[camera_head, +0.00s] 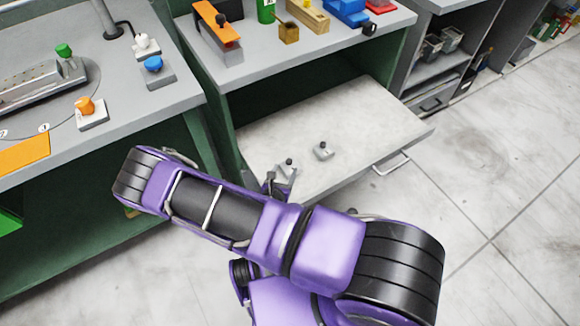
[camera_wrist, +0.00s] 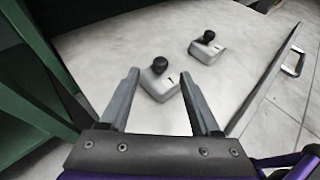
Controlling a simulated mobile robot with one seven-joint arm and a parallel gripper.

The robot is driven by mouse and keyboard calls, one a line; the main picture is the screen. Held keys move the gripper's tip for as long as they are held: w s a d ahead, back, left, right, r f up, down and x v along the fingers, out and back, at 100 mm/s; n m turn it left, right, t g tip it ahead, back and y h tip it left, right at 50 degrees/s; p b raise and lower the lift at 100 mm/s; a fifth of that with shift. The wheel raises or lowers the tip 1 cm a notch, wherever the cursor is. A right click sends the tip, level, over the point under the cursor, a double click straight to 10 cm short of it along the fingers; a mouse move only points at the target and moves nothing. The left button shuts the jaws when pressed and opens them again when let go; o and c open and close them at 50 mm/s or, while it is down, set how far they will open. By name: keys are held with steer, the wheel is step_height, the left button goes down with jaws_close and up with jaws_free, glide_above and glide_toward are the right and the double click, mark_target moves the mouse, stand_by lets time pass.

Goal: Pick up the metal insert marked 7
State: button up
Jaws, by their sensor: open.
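Two grey metal inserts with black ball knobs lie on the pulled-out drawer. The nearer insert (camera_wrist: 160,87) sits between and just beyond my fingertips in the wrist view; a small dark mark shows on its side, too small to read surely. It also shows in the head view (camera_head: 287,170), partly behind my gripper. The other insert (camera_wrist: 207,51) lies farther off to the right, also with a dark mark I cannot read; it also shows in the head view (camera_head: 323,152). My gripper (camera_wrist: 159,74) is open and empty, with fingers on either side of the nearer insert.
The drawer (camera_head: 370,112) is open below the bench, with its handle (camera_head: 392,163) at its right front edge. The bench top (camera_head: 270,50) above holds several coloured blocks. Green cabinet walls (camera_wrist: 30,90) stand close on the left. The drawer's surface is otherwise clear.

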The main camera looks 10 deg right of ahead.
mark_target(288, 162)
steer(key=b+x, duration=0.1)
steer(key=x, duration=0.4)
steer(key=shift+w+r, duration=0.1)
jaws_close()
stand_by(0.3)
